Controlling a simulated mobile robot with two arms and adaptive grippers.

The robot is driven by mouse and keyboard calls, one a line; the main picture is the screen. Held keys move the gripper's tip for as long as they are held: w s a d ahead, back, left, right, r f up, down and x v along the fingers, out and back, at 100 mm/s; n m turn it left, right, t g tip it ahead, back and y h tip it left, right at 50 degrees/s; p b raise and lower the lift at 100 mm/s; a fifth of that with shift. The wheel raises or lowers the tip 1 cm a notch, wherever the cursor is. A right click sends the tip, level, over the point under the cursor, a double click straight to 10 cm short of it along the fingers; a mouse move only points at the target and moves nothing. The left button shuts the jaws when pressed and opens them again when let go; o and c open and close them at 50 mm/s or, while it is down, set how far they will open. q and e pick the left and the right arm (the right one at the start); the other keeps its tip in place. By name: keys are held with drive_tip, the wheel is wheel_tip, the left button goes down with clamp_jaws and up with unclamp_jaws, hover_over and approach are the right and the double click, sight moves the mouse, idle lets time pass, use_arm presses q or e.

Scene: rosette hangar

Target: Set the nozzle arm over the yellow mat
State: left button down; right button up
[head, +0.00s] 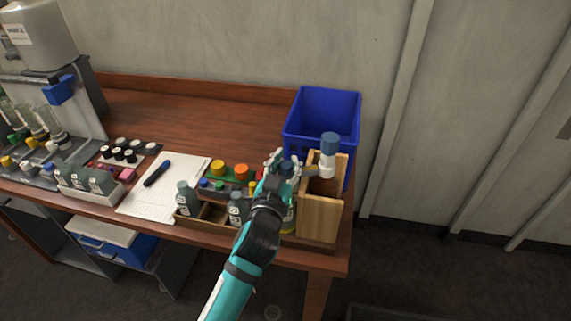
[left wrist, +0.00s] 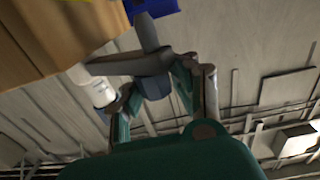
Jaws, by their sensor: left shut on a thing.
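The nozzle arm (head: 309,171) is a short grey bar reaching left from the white collar (head: 327,168) of a brown bottle with a blue top (head: 330,142). The bottle stands in a wooden box (head: 320,217). My left gripper (head: 283,165) is shut at the arm's outer end, beside a dark blue piece. In the left wrist view the grey nozzle arm (left wrist: 115,65) runs from the white collar (left wrist: 97,86) to the blue-grey piece (left wrist: 154,88) between my fingers. My right gripper is out of view.
A blue bin (head: 318,110) stands behind the wooden box. Grey bottles (head: 187,198) stand in a divided wooden tray left of my gripper. A notepad (head: 165,185) with a dark pen lies farther left. The back of the brown table (head: 200,115) is clear.

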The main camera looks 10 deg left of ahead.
use_arm(q)
drive_tip(key=shift+s+d+f, duration=0.15)
drive_tip(key=shift+d+f, duration=0.05)
drive_tip(key=shift+f, duration=0.1)
drive_tip(key=c, duration=1)
unclamp_jaws()
drive_tip(key=shift+s+r, duration=0.1)
drive_tip(key=shift+s, duration=0.05)
drive_tip(key=shift+s+r, duration=0.2)
drive_tip(key=s+a, duration=0.1)
drive_tip(key=s, duration=1)
drive_tip(key=shift+s+a, duration=0.3)
drive_tip(key=shift+s, duration=0.1)
